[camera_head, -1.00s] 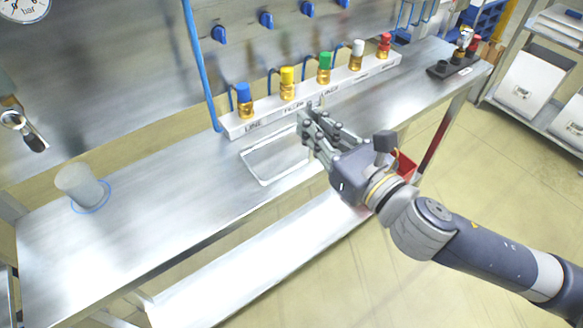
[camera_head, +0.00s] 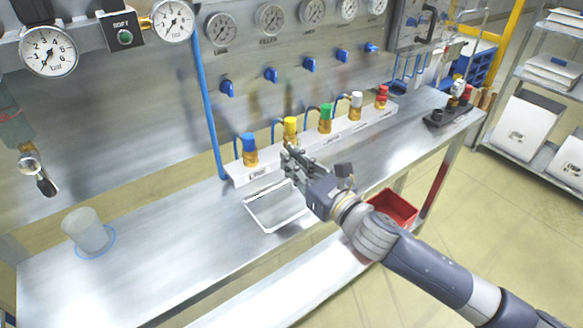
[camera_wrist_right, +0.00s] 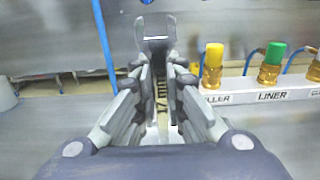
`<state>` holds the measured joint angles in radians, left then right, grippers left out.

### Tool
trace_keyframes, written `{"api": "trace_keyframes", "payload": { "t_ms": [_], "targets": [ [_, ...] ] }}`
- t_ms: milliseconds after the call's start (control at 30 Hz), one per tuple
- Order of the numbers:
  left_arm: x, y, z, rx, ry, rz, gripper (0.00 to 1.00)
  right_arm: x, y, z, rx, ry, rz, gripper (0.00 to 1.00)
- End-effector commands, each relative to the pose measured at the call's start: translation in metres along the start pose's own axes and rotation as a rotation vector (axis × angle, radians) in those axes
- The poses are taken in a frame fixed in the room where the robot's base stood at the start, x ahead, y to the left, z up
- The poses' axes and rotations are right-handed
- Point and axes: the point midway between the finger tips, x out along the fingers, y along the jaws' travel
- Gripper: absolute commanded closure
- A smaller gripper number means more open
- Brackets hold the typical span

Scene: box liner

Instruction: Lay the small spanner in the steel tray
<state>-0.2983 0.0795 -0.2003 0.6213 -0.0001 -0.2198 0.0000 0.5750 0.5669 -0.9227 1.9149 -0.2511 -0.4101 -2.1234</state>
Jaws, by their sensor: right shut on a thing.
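My right gripper (camera_head: 291,160) is shut on the small spanner. In the right wrist view the spanner (camera_wrist_right: 156,45) stands up between the fingers (camera_wrist_right: 160,82), its open-jawed end pointing away from me and size lettering on its shank. In the head view the spanner is too small to make out clearly. The steel tray (camera_head: 268,231) is a shallow rectangular tray on the metal bench, partly hidden by the gripper. The fingertips are above its far edge, in front of the valve strip. I see nothing lying in the visible part of the tray. My left gripper is not in view.
A white strip (camera_head: 240,181) with several coloured-cap valves runs behind the tray. A translucent cup (camera_head: 86,232) stands at the bench's left. A red bin (camera_head: 394,207) is below the bench edge near my right arm. The bench (camera_head: 170,225) between cup and tray is clear.

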Motion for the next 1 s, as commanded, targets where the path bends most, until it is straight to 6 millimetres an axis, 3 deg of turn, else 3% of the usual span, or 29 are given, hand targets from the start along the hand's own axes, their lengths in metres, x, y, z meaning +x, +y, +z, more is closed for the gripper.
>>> {"api": "trace_keyframes", "payload": {
  "t_ms": [200,500,933,1000],
  "targets": [
    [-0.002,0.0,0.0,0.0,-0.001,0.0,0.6,0.018,-0.006,-0.001,0.0,-0.002,0.0,1.0],
    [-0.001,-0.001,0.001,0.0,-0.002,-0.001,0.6,0.018,-0.006,-0.034,0.003,0.0,0.0,1.0],
    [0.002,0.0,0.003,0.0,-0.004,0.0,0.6,0.018,-0.006,-0.041,0.0,-0.001,0.0,1.0],
    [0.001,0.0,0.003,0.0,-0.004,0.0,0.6,0.018,-0.006,-0.041,0.0,0.0,0.0,0.78]
  ]
}}
